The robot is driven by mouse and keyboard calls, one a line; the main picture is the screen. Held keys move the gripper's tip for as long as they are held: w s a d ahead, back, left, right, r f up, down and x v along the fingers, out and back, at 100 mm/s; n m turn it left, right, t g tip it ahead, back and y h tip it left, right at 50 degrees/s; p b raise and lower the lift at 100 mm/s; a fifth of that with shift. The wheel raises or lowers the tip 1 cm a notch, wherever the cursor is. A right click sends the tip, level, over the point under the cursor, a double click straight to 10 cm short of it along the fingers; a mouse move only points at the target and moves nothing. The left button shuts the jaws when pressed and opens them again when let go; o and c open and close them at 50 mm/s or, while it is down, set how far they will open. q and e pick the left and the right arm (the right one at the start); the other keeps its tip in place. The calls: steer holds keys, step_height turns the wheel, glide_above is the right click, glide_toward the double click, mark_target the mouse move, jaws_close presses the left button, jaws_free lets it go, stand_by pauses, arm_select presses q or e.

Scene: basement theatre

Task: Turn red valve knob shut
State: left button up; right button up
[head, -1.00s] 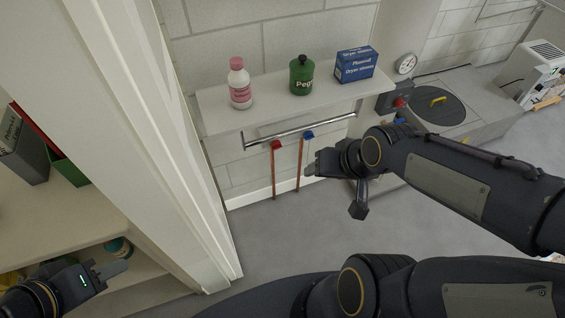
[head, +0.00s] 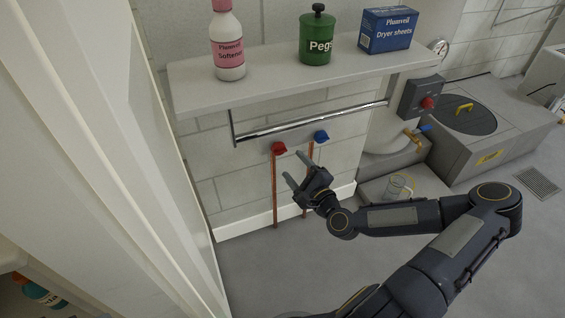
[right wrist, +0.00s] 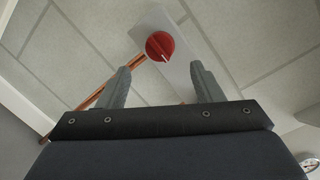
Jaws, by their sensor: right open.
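The red valve knob (head: 279,148) is on the wall below the chrome rail, at the top of a copper pipe. In the right wrist view the red knob (right wrist: 160,46) has a white line on its face and appears beyond and between the fingertips. My right gripper (head: 294,168) is open and empty, just below and to the right of the knob, its fingers pointing up toward the wall. In the right wrist view its two fingers (right wrist: 158,78) are spread apart and do not touch the knob. My left gripper is out of view.
A blue knob (head: 321,136) is right of the red one. The chrome rail (head: 315,122) and shelf (head: 190,88) overhang the knobs. The shelf holds a softener bottle (head: 228,45), green peg tin (head: 316,40) and dryer sheets box (head: 388,30). A white door frame (head: 160,150) stands left.

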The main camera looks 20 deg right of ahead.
mark_target(282, 151)
steer(key=w, duration=0.2)
steer(key=w+b, duration=0.1)
steer(key=w, duration=0.4)
steer(key=shift+w+a, duration=0.15)
steer(key=shift+a, duration=0.25)
steer(key=c, duration=1)
